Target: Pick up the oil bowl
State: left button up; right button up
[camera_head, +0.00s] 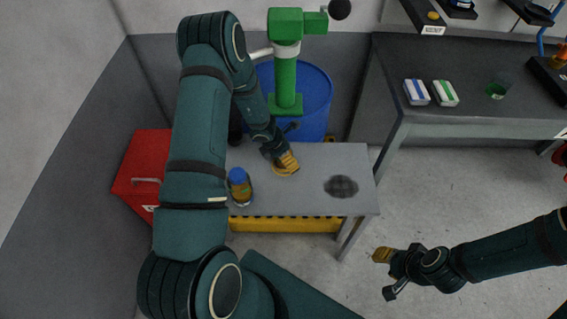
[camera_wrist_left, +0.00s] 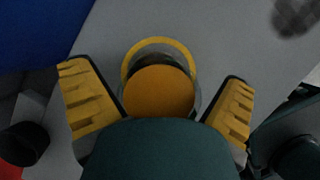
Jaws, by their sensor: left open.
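The oil bowl (camera_wrist_left: 160,90) shows in the left wrist view as a round vessel with an orange disc inside a pale and yellow rim. It stands on the grey table (camera_head: 310,155). My left gripper (camera_head: 286,164) is low over the tabletop. In the wrist view its yellow fingers (camera_wrist_left: 160,105) are spread open, one on each side of the bowl, with visible gaps. The gripper body hides the bowl's near part, and in the head view the gripper mostly hides the bowl. My right gripper (camera_head: 382,255) is over the floor, away from the table; its opening is unclear.
A blue-topped jar (camera_head: 240,188) stands near the table's front left. A dark round patch (camera_head: 341,186) lies at the right. Behind are a blue barrel (camera_head: 318,95) and a green pump (camera_head: 286,80). A red box (camera_head: 140,175) is at left, a workbench (camera_head: 470,120) at right.

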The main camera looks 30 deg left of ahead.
pick_arm(q)
jog(key=shift+r, duration=0.1)
jog(key=shift+c, duration=0.3)
jog(key=c, duration=1.3)
